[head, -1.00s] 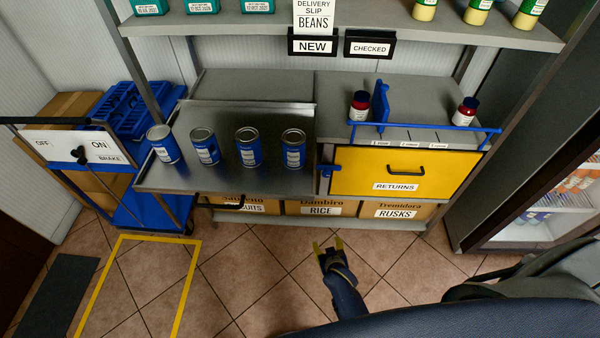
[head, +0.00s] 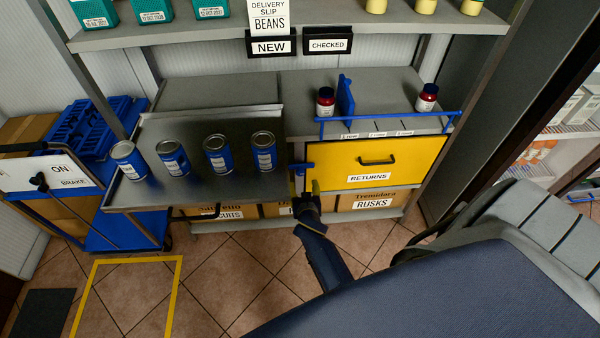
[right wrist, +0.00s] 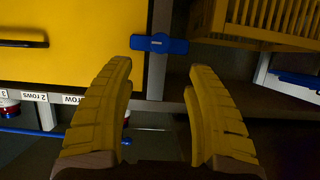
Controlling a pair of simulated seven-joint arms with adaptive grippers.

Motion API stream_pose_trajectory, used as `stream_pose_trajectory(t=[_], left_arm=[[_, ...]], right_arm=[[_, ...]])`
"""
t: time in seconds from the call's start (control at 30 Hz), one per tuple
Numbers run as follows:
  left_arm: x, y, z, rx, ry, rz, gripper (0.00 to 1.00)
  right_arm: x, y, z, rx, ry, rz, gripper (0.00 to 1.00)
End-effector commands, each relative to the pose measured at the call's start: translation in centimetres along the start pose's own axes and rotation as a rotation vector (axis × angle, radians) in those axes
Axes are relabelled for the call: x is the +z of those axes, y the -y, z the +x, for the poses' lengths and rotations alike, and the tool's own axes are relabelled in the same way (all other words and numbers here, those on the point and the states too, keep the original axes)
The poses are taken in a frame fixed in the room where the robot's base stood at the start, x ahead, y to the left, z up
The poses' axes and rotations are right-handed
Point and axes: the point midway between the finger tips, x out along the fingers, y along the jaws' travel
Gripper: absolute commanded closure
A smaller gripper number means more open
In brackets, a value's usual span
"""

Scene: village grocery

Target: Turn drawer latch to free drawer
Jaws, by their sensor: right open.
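The yellow drawer (head: 345,172) marked RETURNS sits shut under the counter, with a black handle (head: 377,161) on its front. The blue latch (head: 302,167) is at the drawer's left edge. In the right wrist view the latch (right wrist: 160,44) lies crosswise, one end over the drawer's edge and the other across the post. My right gripper (head: 306,187) is open just below the latch in the head view. In the right wrist view its yellow fingers (right wrist: 158,78) stand apart, with the latch beyond their tips, not visibly touched. My left gripper is out of view.
A metal tray (head: 200,190) with several blue cans is left of the drawer. A blue rail (head: 385,122) and two red jars are above it. Boxes (head: 373,201) stand below. A blue trolley (head: 100,235) is at left. A yellow crate (right wrist: 268,20) shows in the wrist view.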

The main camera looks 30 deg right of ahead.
Motion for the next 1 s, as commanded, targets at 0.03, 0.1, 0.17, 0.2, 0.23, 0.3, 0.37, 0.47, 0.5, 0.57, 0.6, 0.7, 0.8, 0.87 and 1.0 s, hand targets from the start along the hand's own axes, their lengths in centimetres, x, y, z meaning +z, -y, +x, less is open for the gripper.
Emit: stream_pose_trajectory(t=[0.03, 0.1, 0.17, 0.2, 0.23, 0.3, 0.37, 0.47, 0.5, 0.57, 0.6, 0.7, 0.8, 0.87, 1.0], left_arm=[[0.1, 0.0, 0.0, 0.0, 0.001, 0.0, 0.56], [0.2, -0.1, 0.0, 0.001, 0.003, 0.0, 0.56], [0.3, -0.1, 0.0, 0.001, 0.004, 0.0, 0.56], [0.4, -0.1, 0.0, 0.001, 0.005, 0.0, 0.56], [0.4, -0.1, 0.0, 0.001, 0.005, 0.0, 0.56], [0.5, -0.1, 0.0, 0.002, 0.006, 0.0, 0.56], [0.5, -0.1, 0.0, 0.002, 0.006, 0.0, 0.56], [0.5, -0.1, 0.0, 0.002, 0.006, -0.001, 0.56], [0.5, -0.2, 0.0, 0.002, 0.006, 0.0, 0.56], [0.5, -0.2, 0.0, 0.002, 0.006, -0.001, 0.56], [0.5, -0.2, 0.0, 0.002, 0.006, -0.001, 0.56], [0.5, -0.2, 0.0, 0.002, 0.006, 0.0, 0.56], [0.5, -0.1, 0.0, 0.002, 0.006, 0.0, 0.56], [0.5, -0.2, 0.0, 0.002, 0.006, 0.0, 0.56], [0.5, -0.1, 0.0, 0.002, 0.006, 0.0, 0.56]], right_arm=[[-0.1, 0.0, 1.0, 0.0, -0.001, -0.001, 0.45], [-0.1, 0.0, 2.3, 0.0, 0.0, -0.003, 0.45], [-0.1, 0.0, 3.4, 0.0, 0.0, -0.002, 0.45], [0.0, 0.0, 4.1, 0.0, 0.0, -0.002, 0.45], [-0.1, 0.0, 4.7, 0.0, -0.001, -0.003, 0.45], [-0.1, 0.0, 5.9, 0.0, 0.0, -0.003, 0.45], [0.0, 0.0, 6.8, 0.0, 0.001, -0.002, 0.45], [0.0, 0.0, 8.3, 0.0, 0.0, -0.002, 0.45], [-0.1, 0.0, 8.8, 0.0, 0.0, -0.002, 0.45], [0.0, 0.0, 9.5, 0.0, 0.001, -0.002, 0.45], [0.0, 0.0, 9.9, 0.001, 0.001, -0.002, 0.45], [0.1, 0.0, 10.7, 0.0, 0.001, -0.001, 0.45], [0.0, 0.0, 11.3, 0.0, 0.0, -0.001, 0.45], [0.0, 0.0, 11.6, 0.001, 0.0, -0.001, 0.45], [0.1, 0.0, 11.9, 0.0, 0.001, -0.001, 0.45]])
